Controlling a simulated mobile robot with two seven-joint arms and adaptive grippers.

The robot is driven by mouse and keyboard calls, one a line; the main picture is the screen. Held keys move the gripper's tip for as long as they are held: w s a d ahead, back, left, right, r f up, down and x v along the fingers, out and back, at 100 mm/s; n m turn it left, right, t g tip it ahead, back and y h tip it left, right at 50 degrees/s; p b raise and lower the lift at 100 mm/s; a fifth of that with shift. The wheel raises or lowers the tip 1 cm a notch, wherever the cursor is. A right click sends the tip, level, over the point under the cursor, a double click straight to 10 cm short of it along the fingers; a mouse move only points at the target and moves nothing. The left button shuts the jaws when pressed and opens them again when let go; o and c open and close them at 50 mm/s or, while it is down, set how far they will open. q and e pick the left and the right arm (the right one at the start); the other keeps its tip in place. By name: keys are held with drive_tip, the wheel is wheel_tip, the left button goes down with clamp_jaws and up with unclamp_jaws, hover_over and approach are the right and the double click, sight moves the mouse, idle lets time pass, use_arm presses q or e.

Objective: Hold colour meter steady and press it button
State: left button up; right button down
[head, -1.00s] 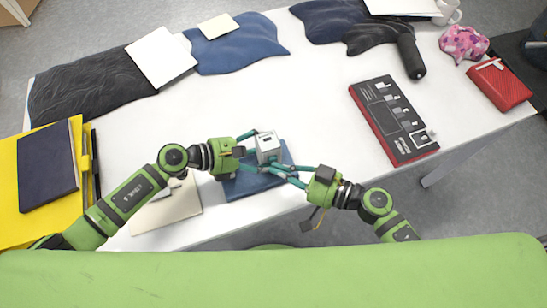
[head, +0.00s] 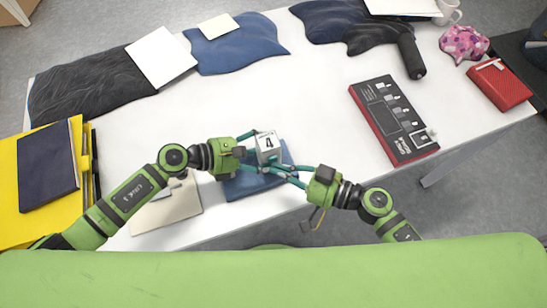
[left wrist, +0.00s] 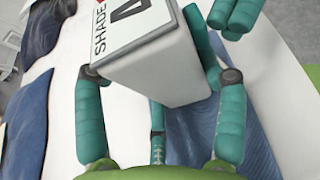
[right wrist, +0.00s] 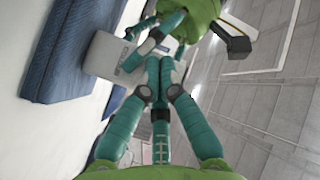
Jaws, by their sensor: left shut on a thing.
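The colour meter (head: 267,155) is a small pale grey box above the near edge of the table. Its top face shows a large dark "4" in the head view. In the left wrist view the meter (left wrist: 158,65) carries the word "SHADE". My left gripper (head: 258,150) is shut on it, with its fingers around the sides. My right gripper (head: 285,170) is at the meter's near right side, its fingers drawn together. In the right wrist view its fingertips (right wrist: 158,72) overlap the meter (right wrist: 108,55); whether they touch cannot be told. The button cannot be made out.
A blue flat item (head: 250,186) lies beneath the meter, with a beige folder (head: 165,213) to its left. A yellow folder (head: 12,220) with a dark notebook (head: 48,165) is farther left. A black-and-red device (head: 392,120) lies to the right. The table's middle is clear.

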drive_tip(key=shift+s+d, duration=0.2)
drive_tip(key=shift+s, duration=0.35)
use_arm(q)
drive_tip(key=shift+f, duration=0.1)
use_arm(e)
drive_tip(key=s, duration=0.1)
drive_tip(key=s+d, duration=0.1)
drive_tip(key=s, duration=0.2)
drive_tip(key=shift+s+d, duration=0.25)
drive_tip(key=shift+s, duration=0.15)
idle(0.3)
use_arm(q)
drive_tip(key=o, duration=1.5)
